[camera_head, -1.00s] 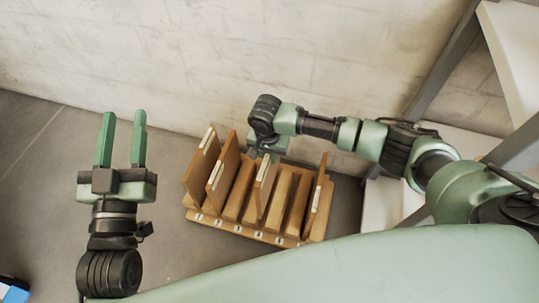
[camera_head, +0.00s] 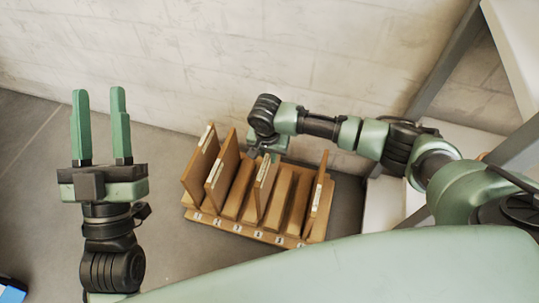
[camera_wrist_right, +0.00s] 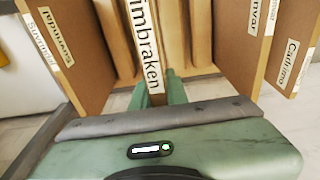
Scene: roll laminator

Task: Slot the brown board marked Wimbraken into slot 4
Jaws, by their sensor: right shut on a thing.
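The brown board marked Wimbraken (camera_head: 264,187) stands upright in the middle of the wooden slotted rack (camera_head: 240,231). Its label shows in the right wrist view (camera_wrist_right: 147,48). My right gripper (camera_head: 270,154) is shut on its wall-side edge; the green fingers (camera_wrist_right: 172,90) show beside the board. The board appears in line with the fourth number label from the left, slot 4 (camera_head: 258,234). Whether it is fully seated is hard to tell. My left gripper (camera_head: 100,95) is open and empty, left of the rack above the floor.
Two brown boards (camera_head: 201,165) (camera_head: 222,170) stand at the rack's left end, and another (camera_head: 318,195) at its right end. In the wrist view, one reads Cadimo (camera_wrist_right: 294,60). A pale wall (camera_head: 200,60) rises behind the rack.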

